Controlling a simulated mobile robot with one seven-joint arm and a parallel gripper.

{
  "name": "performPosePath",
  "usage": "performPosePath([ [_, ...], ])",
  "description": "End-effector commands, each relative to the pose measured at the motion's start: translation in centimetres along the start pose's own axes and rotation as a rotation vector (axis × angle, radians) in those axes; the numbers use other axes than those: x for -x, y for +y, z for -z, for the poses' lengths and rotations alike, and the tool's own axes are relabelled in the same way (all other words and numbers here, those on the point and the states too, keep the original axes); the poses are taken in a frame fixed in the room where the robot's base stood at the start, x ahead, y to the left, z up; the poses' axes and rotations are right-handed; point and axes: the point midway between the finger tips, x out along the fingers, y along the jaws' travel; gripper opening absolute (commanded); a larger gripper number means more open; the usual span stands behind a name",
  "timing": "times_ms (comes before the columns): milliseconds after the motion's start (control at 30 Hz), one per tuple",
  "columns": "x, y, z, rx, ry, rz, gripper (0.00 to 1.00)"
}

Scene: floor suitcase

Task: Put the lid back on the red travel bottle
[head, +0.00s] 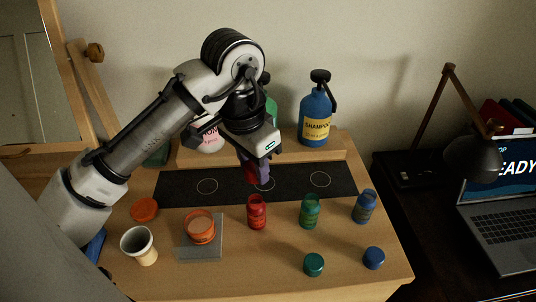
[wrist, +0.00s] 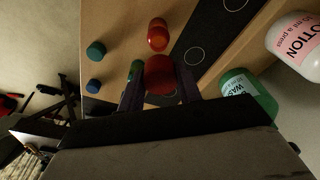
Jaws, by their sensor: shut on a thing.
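The red travel bottle (head: 257,213) stands upright and uncapped on the wooden top, in front of the dark strip. It also shows in the wrist view (wrist: 157,36), just beyond the fingers. My gripper (head: 255,166) is above and slightly behind the bottle in the head view. It is shut on the red lid (head: 250,174). In the wrist view the lid (wrist: 160,76) sits between the two dark fingers of my gripper (wrist: 160,88). The lid appears apart from the bottle. The fingers partly hide the lid in the head view.
Green (head: 310,212) and blue (head: 364,207) bottles stand to the right, their lids (head: 313,265) (head: 374,258) in front. An orange jar (head: 199,229), orange lid (head: 144,209) and cup (head: 139,246) are left. The shampoo bottle (head: 316,112) stands behind.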

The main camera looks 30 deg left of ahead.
Motion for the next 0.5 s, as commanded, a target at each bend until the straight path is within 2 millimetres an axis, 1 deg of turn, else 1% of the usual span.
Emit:
performPosePath([
  [267, -1.1, -0.1, -0.3, -0.009, 0.001, -0.001, 0.14],
  [500, -3.2, -0.1, -0.6, -0.007, -0.001, 0.0, 0.14],
])
